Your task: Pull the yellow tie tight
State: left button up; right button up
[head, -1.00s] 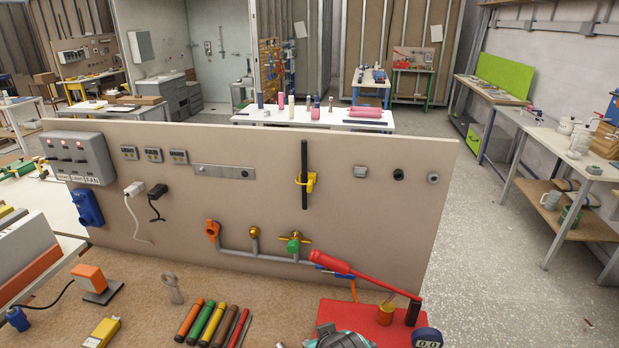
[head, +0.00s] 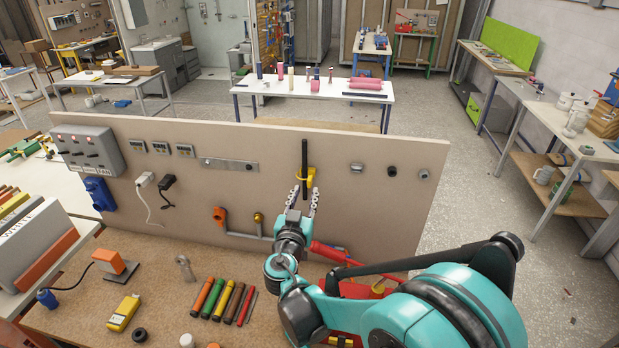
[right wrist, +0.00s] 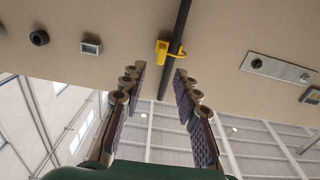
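The yellow tie (head: 309,174) is looped around a black upright bar (head: 304,155) on the beige panel (head: 230,190). Its yellow head sits to the right of the bar in the head view. In the right wrist view the tie (right wrist: 162,48) shows ahead of the fingertips, with its loop around the dark bar (right wrist: 180,25). My right gripper (head: 303,191) is open just below the tie in the head view. In the right wrist view its two fingers (right wrist: 160,75) are spread and empty, with the tie beyond them. My left gripper is not in view.
A red lever tool (head: 330,252) and pipework (head: 245,235) are partly behind my right arm. Several coloured sticks (head: 228,302) lie on the bench (head: 165,265). A yellow device (head: 123,312) lies at front left. The panel around the tie is fairly clear.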

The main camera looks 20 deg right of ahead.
aim_at(309, 182)
jog(key=x, duration=0.7)
jog(key=shift+w+d, duration=0.2)
jog(key=shift+w, duration=0.1)
grip_shut()
